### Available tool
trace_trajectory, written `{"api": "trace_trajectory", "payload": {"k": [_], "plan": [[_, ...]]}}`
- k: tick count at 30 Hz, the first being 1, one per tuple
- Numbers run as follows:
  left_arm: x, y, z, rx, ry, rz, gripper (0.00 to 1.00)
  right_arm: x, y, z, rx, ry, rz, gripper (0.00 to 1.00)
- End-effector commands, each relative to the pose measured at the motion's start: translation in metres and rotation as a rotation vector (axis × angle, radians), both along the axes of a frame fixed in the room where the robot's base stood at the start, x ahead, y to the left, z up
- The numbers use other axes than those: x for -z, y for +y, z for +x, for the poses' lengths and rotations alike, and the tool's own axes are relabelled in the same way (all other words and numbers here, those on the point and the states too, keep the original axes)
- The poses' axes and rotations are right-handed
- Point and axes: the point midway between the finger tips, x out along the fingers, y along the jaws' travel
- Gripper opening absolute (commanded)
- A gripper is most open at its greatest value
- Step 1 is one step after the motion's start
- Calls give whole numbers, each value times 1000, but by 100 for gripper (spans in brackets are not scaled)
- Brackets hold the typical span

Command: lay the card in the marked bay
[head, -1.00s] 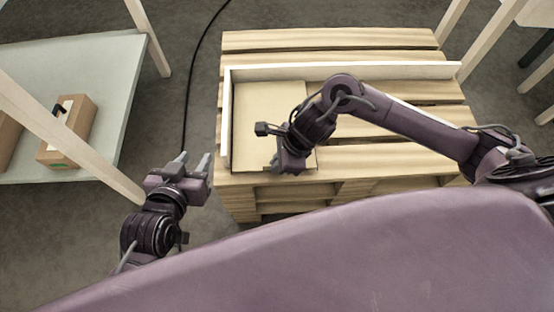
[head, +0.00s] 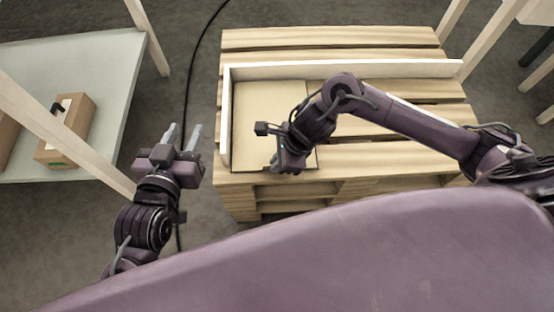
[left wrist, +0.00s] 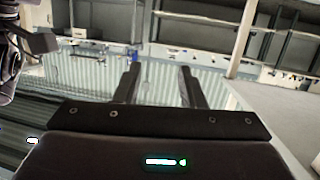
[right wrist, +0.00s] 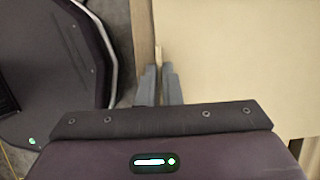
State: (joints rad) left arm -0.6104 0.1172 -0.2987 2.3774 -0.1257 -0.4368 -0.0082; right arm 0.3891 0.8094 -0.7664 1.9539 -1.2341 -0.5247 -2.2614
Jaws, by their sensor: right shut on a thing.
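The card (head: 265,105), a flat tan sheet, lies over the left part of the wooden pallet. It is inside the corner made by a white left rail (head: 227,120) and a white back rail (head: 400,70). I cannot make out a bay marking. My right gripper (head: 280,164) is at the card's front edge, shut on it. In the right wrist view the card (right wrist: 240,60) fills the right side, beside the close-set fingers (right wrist: 160,80). My left gripper (head: 183,133) is open and empty, left of the pallet. Its fingers also stand apart in the left wrist view (left wrist: 158,82).
The pallet's slats (head: 390,150) are bare to the right of the card. A pale table (head: 110,75) at the left carries cardboard boxes (head: 68,130). Wooden posts stand near both sides, and a black cable (head: 190,70) runs along the floor.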

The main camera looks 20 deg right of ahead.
Motion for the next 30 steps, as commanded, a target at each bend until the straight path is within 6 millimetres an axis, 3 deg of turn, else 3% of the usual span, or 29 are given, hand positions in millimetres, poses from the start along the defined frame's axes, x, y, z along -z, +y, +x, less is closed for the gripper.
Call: {"api": "trace_trajectory", "payload": {"k": [30], "plan": [[-49,0,12,-11,-219,-88,36,5,0,0,-1,-2,1,0]]}}
